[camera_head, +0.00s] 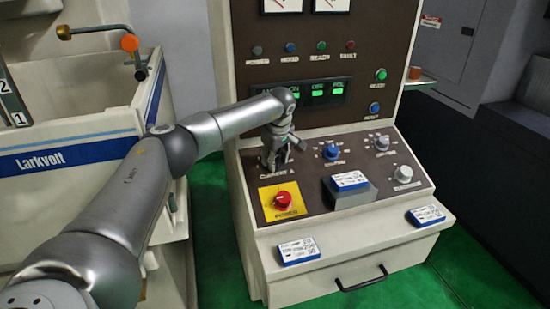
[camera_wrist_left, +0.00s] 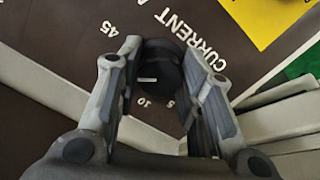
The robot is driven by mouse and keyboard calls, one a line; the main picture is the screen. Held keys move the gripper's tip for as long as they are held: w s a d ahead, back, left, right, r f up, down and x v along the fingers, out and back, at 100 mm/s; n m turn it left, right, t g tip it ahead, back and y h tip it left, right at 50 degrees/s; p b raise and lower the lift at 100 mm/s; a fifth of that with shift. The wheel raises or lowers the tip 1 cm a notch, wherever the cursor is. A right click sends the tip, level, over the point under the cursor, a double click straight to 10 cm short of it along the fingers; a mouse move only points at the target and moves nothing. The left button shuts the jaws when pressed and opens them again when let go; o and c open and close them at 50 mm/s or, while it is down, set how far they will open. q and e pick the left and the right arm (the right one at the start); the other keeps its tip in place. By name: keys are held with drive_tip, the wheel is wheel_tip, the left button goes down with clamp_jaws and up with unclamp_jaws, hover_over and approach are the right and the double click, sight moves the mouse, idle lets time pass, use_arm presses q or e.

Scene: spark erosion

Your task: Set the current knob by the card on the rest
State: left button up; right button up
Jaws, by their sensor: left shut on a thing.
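The current knob (camera_wrist_left: 158,75) is a dark round knob with a pale mark. It sits between the fingers of my left gripper (camera_wrist_left: 162,85), which are closed on its sides. The dial lettering CURRENT and the numbers 45, 10 and 5 show around it. In the head view my left gripper (camera_head: 275,160) reaches down onto the panel above the label CURRENT A and hides the knob. A card (camera_head: 349,181) lies on the dark block-shaped rest (camera_head: 350,196) on the sloping panel. Its print is too small to read. My right gripper is out of view.
A red button (camera_head: 282,199) on a yellow plate lies just in front of the gripper. A blue knob (camera_head: 331,152) and two pale knobs (camera_head: 382,143) (camera_head: 403,174) are to the right. Two more cards (camera_head: 298,251) (camera_head: 427,215) lie on the front ledge. A white Larkvolt tank (camera_head: 90,150) stands left.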

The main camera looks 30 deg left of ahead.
use_arm(q)
drive_tip(key=shift+r, duration=0.1)
drive_tip(key=o, duration=1)
drive_tip(key=shift+o, duration=0.2)
drive_tip(key=v, duration=1.2)
